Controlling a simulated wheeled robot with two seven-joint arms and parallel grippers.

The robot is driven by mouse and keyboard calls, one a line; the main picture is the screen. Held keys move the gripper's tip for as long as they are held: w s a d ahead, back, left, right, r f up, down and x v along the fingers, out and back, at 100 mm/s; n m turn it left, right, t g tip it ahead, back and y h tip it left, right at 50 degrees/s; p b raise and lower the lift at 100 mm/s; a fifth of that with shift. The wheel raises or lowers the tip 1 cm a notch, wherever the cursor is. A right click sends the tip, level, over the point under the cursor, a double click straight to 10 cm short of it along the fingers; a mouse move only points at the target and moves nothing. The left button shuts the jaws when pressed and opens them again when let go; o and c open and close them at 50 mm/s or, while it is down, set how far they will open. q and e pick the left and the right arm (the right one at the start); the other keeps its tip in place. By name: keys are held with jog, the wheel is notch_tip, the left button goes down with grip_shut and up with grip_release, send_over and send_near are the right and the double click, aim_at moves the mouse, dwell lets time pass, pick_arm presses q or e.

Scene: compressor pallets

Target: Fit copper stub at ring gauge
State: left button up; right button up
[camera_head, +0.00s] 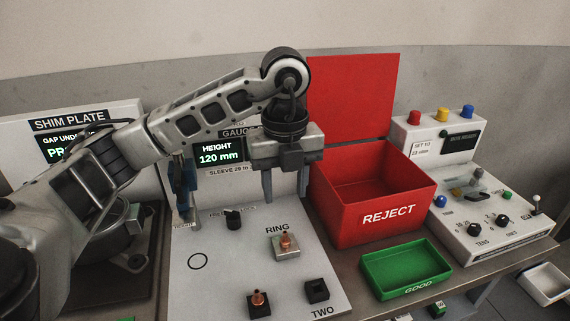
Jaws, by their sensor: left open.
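My left gripper (285,190) is open and empty, with its fingers pointing down above the gauge panel. Below it, a copper stub (285,241) stands upright in the pale block (287,254) by the RING label; how deep it sits cannot be told. A second copper stub (258,298) stands in a dark block nearer the front. A dark block with an opening (316,290), by the TWO label, shows no stub. My arm partly covers the gauge's back panel. My right gripper is not in view.
A red REJECT bin (388,213) with its raised back stands right of the panel. A green GOOD tray (405,268) lies before it. A control box (490,215) with buttons and knobs is farther right. A black knob (233,219) and a height display (218,153) are on the gauge.

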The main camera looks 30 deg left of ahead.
pick_arm(q)
notch_tip(320, 180, up, 4)
jog(key=shift+r+p, duration=0.25)
jog(key=shift+p, duration=0.1)
dwell(0.4)
